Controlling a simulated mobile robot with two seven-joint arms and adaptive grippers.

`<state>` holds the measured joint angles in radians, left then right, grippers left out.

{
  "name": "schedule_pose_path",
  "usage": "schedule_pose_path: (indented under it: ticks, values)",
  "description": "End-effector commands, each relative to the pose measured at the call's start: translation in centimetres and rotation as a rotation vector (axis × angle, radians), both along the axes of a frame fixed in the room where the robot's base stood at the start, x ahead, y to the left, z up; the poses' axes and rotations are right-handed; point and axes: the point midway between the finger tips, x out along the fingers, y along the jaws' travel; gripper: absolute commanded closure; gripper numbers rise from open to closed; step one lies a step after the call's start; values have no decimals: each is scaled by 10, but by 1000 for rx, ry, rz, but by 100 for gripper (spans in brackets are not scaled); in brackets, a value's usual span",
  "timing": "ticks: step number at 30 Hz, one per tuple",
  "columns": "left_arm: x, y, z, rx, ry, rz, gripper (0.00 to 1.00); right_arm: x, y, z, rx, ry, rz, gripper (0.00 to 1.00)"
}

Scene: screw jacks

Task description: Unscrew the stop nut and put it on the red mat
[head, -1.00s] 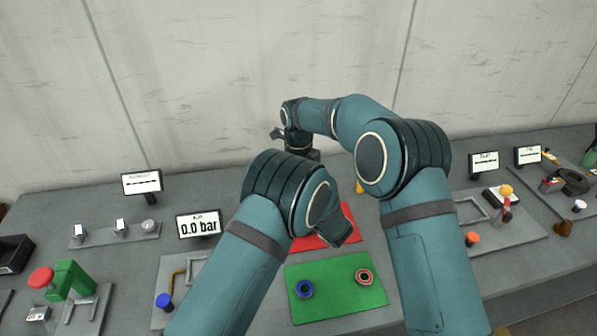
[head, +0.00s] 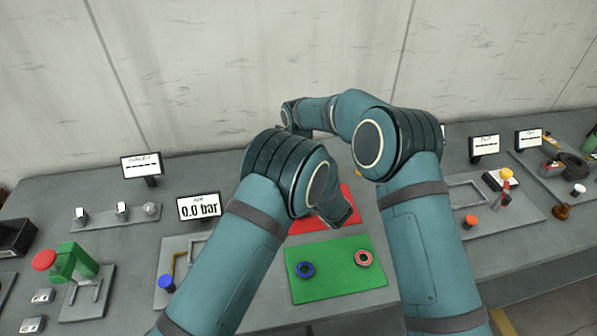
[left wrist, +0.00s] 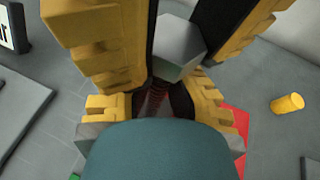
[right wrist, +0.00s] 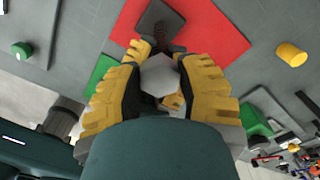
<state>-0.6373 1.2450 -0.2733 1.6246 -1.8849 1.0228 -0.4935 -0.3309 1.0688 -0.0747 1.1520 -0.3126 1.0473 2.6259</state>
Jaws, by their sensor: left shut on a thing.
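The stop nut is a grey hexagonal piece (right wrist: 160,76) between the yellow fingers of my right gripper (right wrist: 168,55); whether both pads touch it is unclear. It also shows in the left wrist view (left wrist: 178,48), between large yellow fingers with black pads. My left gripper (left wrist: 155,100) is shut around a reddish-brown threaded spindle (left wrist: 154,98) below the nut. In the right wrist view a dark block (right wrist: 160,20) and a bit of thread appear over the red mat (right wrist: 218,32). The red mat also shows in the head view (head: 310,224). My arms hide both grippers there.
A green mat (head: 335,284) with a blue ring (head: 304,270) and a red ring (head: 364,258) lies in front of the red mat. A yellow cylinder (right wrist: 291,54) stands beside the mat. Displays and other fixtures line the bench on both sides.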

Motion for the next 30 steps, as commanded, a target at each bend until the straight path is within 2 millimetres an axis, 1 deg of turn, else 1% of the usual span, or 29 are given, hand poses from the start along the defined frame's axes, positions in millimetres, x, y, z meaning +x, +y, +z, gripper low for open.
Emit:
schedule_pose_path:
  ticks: [5,8,12,15,23,24,26,30]
  values:
    - [0,1,-1,0,1,1,100,0,0,0,1,1,8,100]
    - [0,1,-1,0,1,1,100,0,0,0,1,1,81,100]
    - [0,1,-1,1,2,1,100,0,0,0,0,1,226,100]
    - [0,1,-1,0,1,1,100,0,0,0,0,1,284,100]
    - [0,1,-1,0,1,1,100,-1,0,0,1,2,294,100]
    - [0,1,-1,0,1,1,100,-1,0,0,0,2,294,60]
    - [0,1,-1,0,1,1,100,-1,0,0,1,2,294,40]
    - [0,1,-1,0,1,1,100,0,0,0,0,1,293,40]
